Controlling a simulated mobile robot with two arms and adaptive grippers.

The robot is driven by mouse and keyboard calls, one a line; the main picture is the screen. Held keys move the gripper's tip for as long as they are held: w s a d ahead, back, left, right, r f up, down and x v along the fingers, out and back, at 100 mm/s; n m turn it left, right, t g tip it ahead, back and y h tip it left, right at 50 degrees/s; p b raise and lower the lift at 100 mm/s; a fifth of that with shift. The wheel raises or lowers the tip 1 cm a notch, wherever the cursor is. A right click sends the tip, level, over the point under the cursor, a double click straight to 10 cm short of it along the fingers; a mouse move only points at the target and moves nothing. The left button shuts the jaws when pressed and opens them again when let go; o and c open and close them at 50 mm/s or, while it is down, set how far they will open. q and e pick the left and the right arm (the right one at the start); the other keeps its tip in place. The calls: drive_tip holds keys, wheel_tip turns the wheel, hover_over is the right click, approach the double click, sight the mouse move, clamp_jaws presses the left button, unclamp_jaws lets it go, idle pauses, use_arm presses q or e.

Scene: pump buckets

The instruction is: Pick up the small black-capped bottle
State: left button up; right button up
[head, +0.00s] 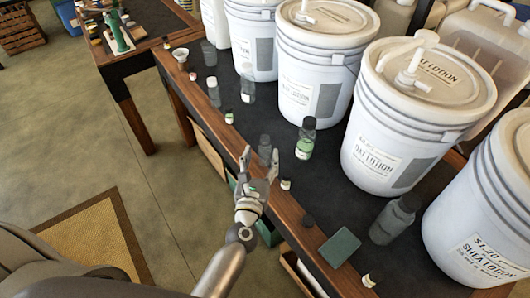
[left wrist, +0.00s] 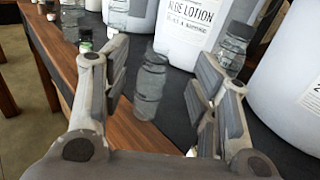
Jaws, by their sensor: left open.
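My left gripper (head: 260,168) is open and empty at the table's front edge. Several small bottles with dark caps are in view, and I cannot tell which one the task means. A tiny one with a pale label (head: 286,183) stands just right of my left gripper in the head view. Another with a green label (head: 229,116) stands farther back along the edge. A third (head: 369,281) is near the bottom. A clear grey bottle (head: 264,150) stands just beyond the fingers; in the left wrist view this bottle (left wrist: 150,85) shows between the open fingers (left wrist: 155,88).
A taller green-labelled bottle (head: 306,138) with a black cap stands right of the gripper. Large white lotion buckets (head: 370,160) line the table's back.

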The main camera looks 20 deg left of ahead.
sight(264, 143)
use_arm(q)
drive_tip(key=w, duration=0.5)
drive_tip(key=w+a, duration=0.1)
drive_tip(key=w, duration=0.1)
drive_tip(key=shift+w+f, duration=0.2)
drive_tip(key=shift+w, duration=0.1)
drive_tip(key=c, duration=1)
